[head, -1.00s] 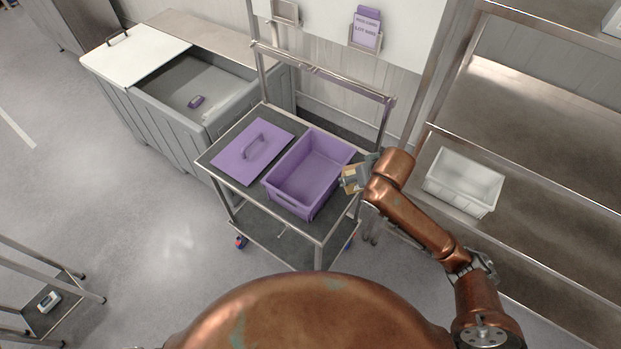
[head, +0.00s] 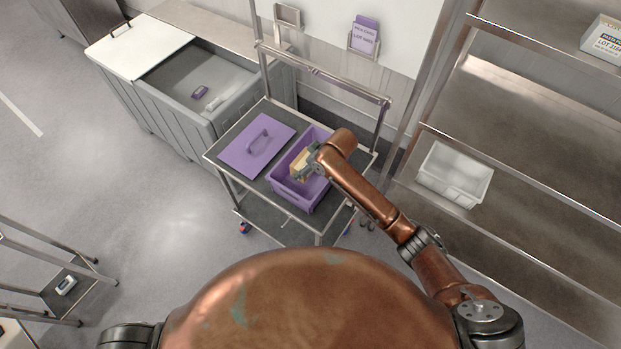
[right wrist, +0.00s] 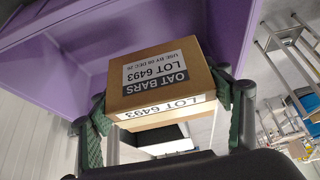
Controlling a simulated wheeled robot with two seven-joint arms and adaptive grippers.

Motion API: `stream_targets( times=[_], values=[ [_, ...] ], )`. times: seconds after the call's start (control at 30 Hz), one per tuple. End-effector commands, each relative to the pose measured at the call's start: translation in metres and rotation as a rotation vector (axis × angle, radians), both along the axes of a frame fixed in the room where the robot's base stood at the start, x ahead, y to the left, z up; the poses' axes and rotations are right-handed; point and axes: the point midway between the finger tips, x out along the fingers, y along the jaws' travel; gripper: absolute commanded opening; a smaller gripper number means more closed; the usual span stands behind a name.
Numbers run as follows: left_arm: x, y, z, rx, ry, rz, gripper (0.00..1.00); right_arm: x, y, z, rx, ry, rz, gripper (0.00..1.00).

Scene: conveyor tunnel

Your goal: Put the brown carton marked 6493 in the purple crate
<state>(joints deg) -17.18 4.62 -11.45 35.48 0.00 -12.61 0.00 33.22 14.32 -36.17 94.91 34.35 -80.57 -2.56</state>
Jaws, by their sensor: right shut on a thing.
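The brown carton (right wrist: 165,80) is in the right wrist view, with a label reading OAT BARS, LOT 6493. It also shows small in the head view (head: 299,163). My right gripper (head: 306,160) is shut on it, with a finger on each side in the right wrist view (right wrist: 165,112). The purple crate (head: 300,197) stands open on the cart. The carton and gripper are over the crate's opening in the head view; how high above the floor of it I cannot tell. My right arm hides part of the crate. My left gripper is not in view.
A purple lid (head: 256,146) with a handle lies on the cart (head: 245,198), left of the crate. A grey bin (head: 170,95) stands behind left. A white crate (head: 455,176) is on the metal shelving at right, with a labelled box (head: 606,42) higher up.

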Motion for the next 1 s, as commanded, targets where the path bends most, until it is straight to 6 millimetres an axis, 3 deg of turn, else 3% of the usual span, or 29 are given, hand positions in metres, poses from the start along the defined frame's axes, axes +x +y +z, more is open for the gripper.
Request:
stream_targets(
  times=[0.2, 0.63, 1.0],
  values=[
    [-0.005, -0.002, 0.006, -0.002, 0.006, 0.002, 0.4, -0.001, 0.001, -0.037, 0.0, 0.005, 0.0, 0.28],
    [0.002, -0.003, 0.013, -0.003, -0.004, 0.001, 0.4, -0.001, 0.001, -0.09, 0.001, 0.002, 0.0, 0.28],
    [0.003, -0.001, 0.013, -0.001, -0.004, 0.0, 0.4, 0.0, 0.0, -0.098, 0.001, -0.001, 0.0, 0.28]
  ],
)
